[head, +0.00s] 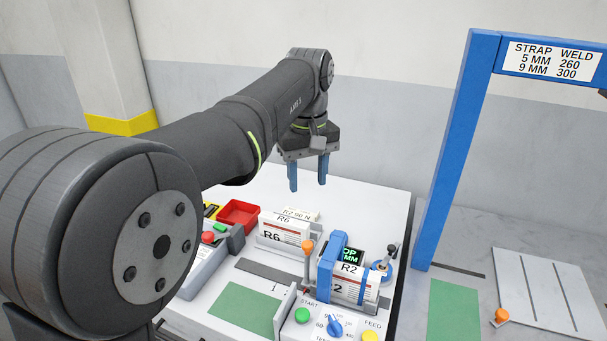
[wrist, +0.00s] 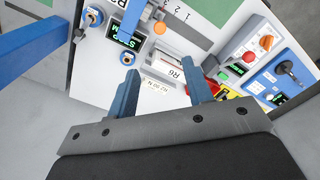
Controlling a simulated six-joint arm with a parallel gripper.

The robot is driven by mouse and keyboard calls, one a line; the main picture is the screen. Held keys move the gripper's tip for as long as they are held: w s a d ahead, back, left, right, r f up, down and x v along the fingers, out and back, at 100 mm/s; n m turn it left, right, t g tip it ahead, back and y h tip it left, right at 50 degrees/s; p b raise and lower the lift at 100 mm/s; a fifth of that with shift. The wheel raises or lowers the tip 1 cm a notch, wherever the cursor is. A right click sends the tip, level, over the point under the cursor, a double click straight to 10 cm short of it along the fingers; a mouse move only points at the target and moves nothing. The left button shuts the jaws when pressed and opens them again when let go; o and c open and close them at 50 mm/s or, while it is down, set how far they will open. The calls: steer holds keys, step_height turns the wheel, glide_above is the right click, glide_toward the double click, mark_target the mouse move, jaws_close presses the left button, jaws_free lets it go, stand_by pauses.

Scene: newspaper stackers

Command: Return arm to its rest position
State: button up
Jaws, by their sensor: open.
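My gripper (head: 308,172) hangs from the arm with its two blue fingers pointing down and apart. It is open, with nothing between the fingers, above the far part of the white table (head: 377,197). In the wrist view the gripper (wrist: 160,95) also shows both fingers spread, with the R6 block (wrist: 165,72) beyond them. The R6 block (head: 285,231) stands on the table below and nearer than the gripper. A white block marked R2 (head: 350,268) stands by a blue frame (head: 327,262) to the right.
A red tray (head: 238,213) and a grey control box (head: 205,262) are at the left. An orange-knobbed lever (head: 308,247) rises near the blue frame. A tall blue post (head: 455,150) with a sign stands at the right. The table's far area is clear.

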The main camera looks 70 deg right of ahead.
mark_target(307, 244)
stand_by(0.3)
step_height(307, 244, down, 18)
steer(key=shift+r, duration=0.25)
stand_by(0.3)
step_height(307, 244, up, 17)
step_height(307, 244, down, 16)
steer(key=shift+f, duration=0.15)
steer(key=w, duration=0.8)
step_height(307, 244, up, 17)
steer(key=m, duration=0.2)
steer(key=shift+m, duration=0.4)
stand_by(0.3)
